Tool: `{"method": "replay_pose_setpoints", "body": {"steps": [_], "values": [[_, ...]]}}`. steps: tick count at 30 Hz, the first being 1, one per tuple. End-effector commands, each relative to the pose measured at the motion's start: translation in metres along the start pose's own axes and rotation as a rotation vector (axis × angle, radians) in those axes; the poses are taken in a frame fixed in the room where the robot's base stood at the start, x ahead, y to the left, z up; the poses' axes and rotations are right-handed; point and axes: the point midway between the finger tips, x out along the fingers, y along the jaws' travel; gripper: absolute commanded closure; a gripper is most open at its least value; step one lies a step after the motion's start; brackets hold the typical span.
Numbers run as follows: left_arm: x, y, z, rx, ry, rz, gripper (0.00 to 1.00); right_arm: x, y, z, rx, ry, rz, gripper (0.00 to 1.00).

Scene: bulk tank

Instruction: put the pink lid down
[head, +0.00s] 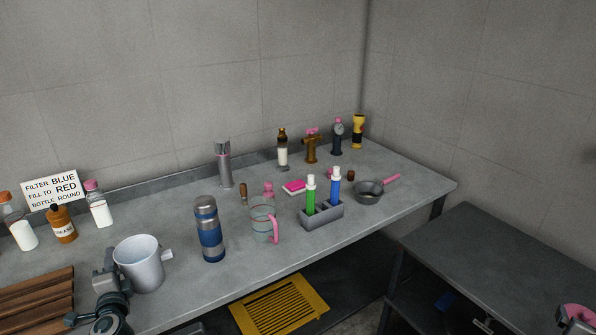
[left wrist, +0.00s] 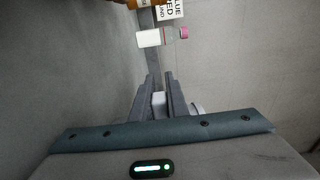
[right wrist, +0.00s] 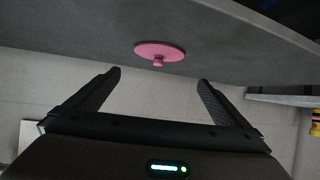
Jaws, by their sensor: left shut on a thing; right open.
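The pink lid (right wrist: 160,50), a flat disc with a small knob, shows in the right wrist view. It appears to lie flat, knob up, on a dark grey surface. My right gripper (right wrist: 155,85) is open, with the lid ahead of its fingertips and nothing between them. Pink (head: 577,311) also shows at the head view's bottom right corner, partly hidden by my right gripper. My left gripper (head: 108,272) is shut at the left side of the grey metal jug (head: 143,268). A pale part, probably its handle, sits between the fingers in the left wrist view.
The long bench holds a blue flask (head: 209,232), a glass jug (head: 262,224), a grey holder (head: 323,217) with green and blue bottles, and a pan (head: 368,193). A wooden rack (head: 35,295) is at left. The lower dark table (head: 480,250) at right looks mostly clear.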

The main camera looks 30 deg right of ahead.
Motion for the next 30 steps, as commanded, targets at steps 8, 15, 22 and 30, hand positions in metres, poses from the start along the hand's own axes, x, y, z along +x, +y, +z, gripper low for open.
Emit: {"method": "replay_pose_setpoints", "body": {"steps": [8, 15, 22, 30], "values": [[0.000, 0.001, 0.000, 0.000, 0.000, 0.001, 1.00, 0.000, 0.000, 0.000, 0.001, 0.000, 0.000, 0.00], [0.000, 0.001, 0.000, 0.000, 0.000, 0.001, 1.00, 0.005, 0.000, 0.001, 0.001, -0.001, 0.000, 0.00], [0.000, 0.001, 0.000, 0.000, 0.000, 0.001, 1.00, 0.032, 0.000, 0.001, 0.001, -0.001, 0.000, 0.00], [0.000, 0.001, 0.000, 0.000, 0.000, 0.001, 1.00, 0.064, 0.001, 0.000, 0.001, -0.001, 0.001, 0.00]]}}
